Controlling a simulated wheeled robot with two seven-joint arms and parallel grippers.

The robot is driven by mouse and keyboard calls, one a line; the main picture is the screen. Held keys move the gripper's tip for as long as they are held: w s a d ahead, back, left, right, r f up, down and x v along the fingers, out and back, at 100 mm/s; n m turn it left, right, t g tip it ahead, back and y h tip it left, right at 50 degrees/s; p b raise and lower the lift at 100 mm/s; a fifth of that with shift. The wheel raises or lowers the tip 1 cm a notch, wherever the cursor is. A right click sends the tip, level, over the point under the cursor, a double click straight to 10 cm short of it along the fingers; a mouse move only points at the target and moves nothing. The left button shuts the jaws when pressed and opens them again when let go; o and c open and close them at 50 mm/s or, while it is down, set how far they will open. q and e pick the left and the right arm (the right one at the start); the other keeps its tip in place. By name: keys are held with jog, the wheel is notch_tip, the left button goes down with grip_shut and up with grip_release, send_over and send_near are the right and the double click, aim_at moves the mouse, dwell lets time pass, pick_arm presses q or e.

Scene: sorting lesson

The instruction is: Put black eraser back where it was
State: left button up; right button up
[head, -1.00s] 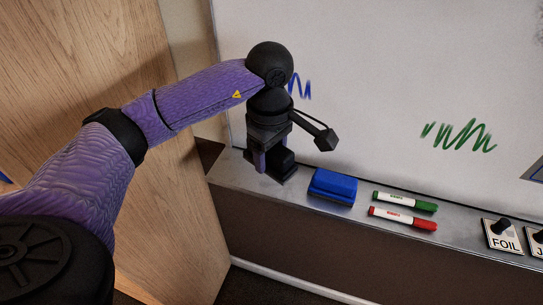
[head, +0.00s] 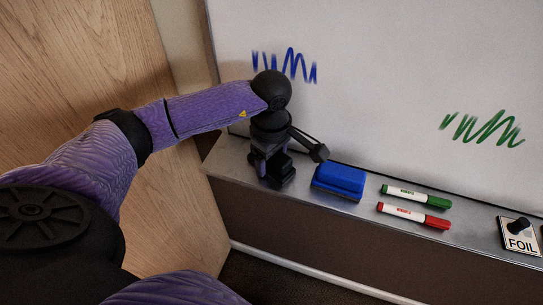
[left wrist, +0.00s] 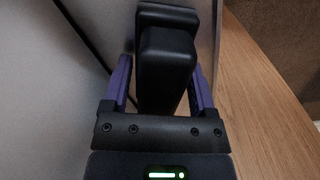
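The black eraser (head: 281,176) is at the left end of the metal tray (head: 222,158) under the whiteboard, left of the blue eraser (head: 339,180). It appears to rest on the tray, though its underside is partly hidden. My left gripper (head: 268,168) is over it, pointing down. In the left wrist view the black eraser (left wrist: 167,65) stands between the purple fingers of my left gripper (left wrist: 161,72). A gap shows beside the left finger; the right finger is close to or touching the eraser. My right gripper is not in view.
A green marker (head: 416,197) and a red marker (head: 413,215) lie right of the blue eraser. A FOIL label plate with a black knob (head: 519,238) is farther right. A wooden panel (head: 185,215) stands close at the left. The whiteboard (head: 385,70) rises behind the tray.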

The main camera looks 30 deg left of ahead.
pick_arm(q)
jog(key=shift+o, duration=1.2)
notch_tip(320, 180, up, 12)
jog(key=shift+r+p, duration=0.1)
jog(key=shift+p, duration=0.8)
